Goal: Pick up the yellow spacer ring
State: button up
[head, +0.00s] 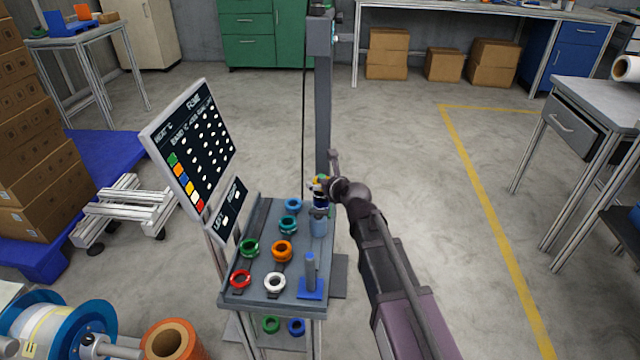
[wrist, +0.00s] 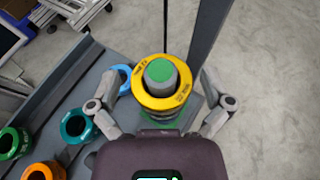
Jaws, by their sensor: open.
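The yellow spacer ring (wrist: 181,97) sits around the top of an upright grey post with a green cap (wrist: 159,71), seen from above in the wrist view. Dark lettering shows on its face. In the head view the yellow ring (head: 317,183) is small and partly hidden by my gripper (head: 323,186). In the wrist view my gripper (wrist: 162,96) is open, with one finger on each side of the ring and visible space between. Something lies beneath the ring on the post, but it is mostly hidden.
The cart top (head: 254,292) also carries loose rings: blue (head: 293,204), teal (head: 289,225), green (head: 249,248), orange (head: 282,251), red (head: 240,279) and white (head: 275,282). A blue peg stand (head: 310,284) stands at its front. A tilted board (head: 196,155) rises on the left, and a tall column (head: 322,110) stands behind.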

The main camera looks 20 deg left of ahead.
jog(key=shift+c, duration=0.2)
jog(key=c, duration=1.1)
jog(key=shift+o, duration=0.2)
jog(key=shift+r, duration=0.15)
notch_tip(320, 180, up, 10)
jog(key=p, duration=1)
jog(key=shift+f, duration=0.2)
